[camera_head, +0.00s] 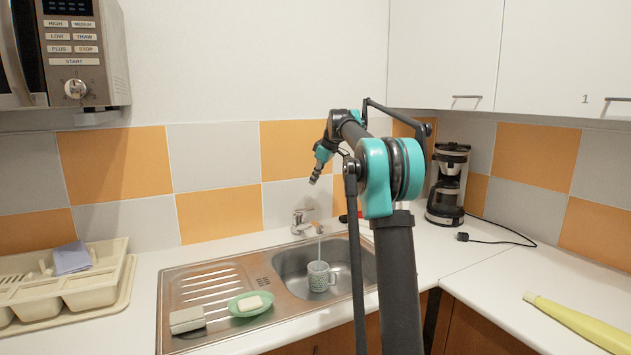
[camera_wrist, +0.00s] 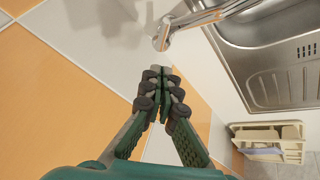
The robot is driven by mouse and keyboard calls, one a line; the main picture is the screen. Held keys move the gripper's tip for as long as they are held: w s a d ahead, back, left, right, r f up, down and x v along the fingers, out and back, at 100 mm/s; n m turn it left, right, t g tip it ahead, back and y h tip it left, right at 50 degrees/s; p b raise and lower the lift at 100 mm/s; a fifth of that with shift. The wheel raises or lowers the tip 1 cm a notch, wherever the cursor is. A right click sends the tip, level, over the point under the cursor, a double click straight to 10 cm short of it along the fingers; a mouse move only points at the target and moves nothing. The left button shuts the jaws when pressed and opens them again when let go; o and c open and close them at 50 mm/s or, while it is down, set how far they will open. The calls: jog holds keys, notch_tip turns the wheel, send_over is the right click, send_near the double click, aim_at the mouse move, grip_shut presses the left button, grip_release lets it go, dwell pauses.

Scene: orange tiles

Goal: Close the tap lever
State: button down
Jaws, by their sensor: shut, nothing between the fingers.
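The chrome tap (camera_head: 300,224) stands at the back of the sink, with its lever (camera_head: 303,211) on top. A thin stream of water (camera_head: 319,247) runs from its spout into a patterned mug (camera_head: 318,276) in the basin. My gripper (camera_head: 315,179) is shut and empty, above the tap and apart from it, near the tiled wall. In the wrist view, the closed fingertips (camera_wrist: 159,70) point towards the tap (camera_wrist: 200,18), with a gap between. I cannot clearly tell the lever from the spout there.
The steel sink (camera_head: 222,268) has a green soap dish (camera_head: 250,304) and a sponge (camera_head: 187,319) on its drainboard. A dish rack (camera_head: 120,275) stands left and a coffee maker (camera_head: 447,185) right. The tiled wall (camera_head: 218,214) is close behind the tap. A yellow object (camera_head: 580,323) lies on the right counter.

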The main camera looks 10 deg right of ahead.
send_over(313, 208)
jog(key=a, duration=0.2)
notch_tip(313, 208, down, 6)
jog(key=f, duration=0.1)
jog(key=d+f, duration=0.1)
jog(key=f, duration=0.1)
jog(key=shift+d+f, duration=0.35)
jog(key=shift+f, duration=0.05)
jog(key=shift+s+d+f+t+y, duration=0.2)
jog(key=shift+d+f+t+y, duration=0.05)
jog(key=shift+f, duration=0.2)
jog(key=shift+s+d+f+t+y, duration=0.15)
jog(key=shift+d+f+t+y, duration=0.1)
jog(key=shift+f, duration=0.15)
